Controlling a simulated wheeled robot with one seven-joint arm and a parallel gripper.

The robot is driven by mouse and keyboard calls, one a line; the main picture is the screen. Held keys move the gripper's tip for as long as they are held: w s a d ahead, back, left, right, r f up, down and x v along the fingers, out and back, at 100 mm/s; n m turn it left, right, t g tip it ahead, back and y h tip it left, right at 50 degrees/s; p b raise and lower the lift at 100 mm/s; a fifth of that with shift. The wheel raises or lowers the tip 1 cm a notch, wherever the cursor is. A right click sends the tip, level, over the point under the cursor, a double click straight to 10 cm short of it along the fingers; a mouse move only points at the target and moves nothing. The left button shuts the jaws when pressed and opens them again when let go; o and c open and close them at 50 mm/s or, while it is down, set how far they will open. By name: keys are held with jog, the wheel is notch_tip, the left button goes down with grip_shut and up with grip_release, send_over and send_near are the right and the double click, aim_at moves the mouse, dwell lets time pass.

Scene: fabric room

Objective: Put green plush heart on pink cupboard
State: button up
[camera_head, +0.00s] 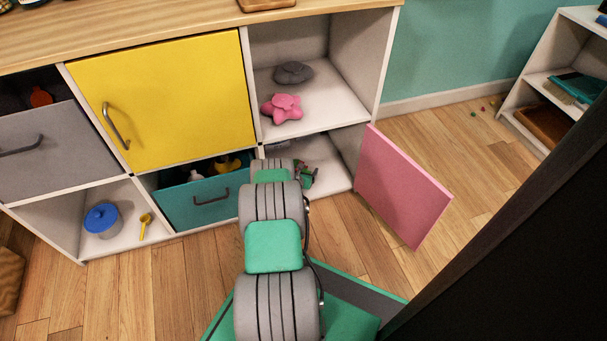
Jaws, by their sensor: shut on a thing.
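The pink cupboard is the lower right compartment of the white unit, with its pink door (403,187) swung wide open to the right. Its pale floor (332,178) shows beside my arm. My arm reaches from the bottom middle to this compartment, and my gripper (303,175) is at its opening, small and partly hidden behind my arm's links. It is shut on a small green thing that looks like the green plush heart (311,170), mostly covered. I cannot tell whether the heart touches the compartment floor.
A teal drawer (195,202) stands partly open just left of my arm, with small items inside. Above the pink cupboard, an open shelf holds a pink plush (282,108) and a grey plush (293,72). The yellow door (165,100) is shut.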

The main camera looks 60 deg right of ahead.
jog(key=shift+f, duration=0.1)
jog(key=shift+f, duration=0.15)
jog(key=o, duration=0.9)
jog(key=shift+c, duration=0.2)
jog(key=p+v, duration=0.6)
jog(key=v, duration=0.5)
jog(key=shift+a+r, duration=0.25)
jog(key=shift+r, duration=0.15)
jog(key=shift+s+a, duration=0.1)
jog(key=shift+a, duration=0.1)
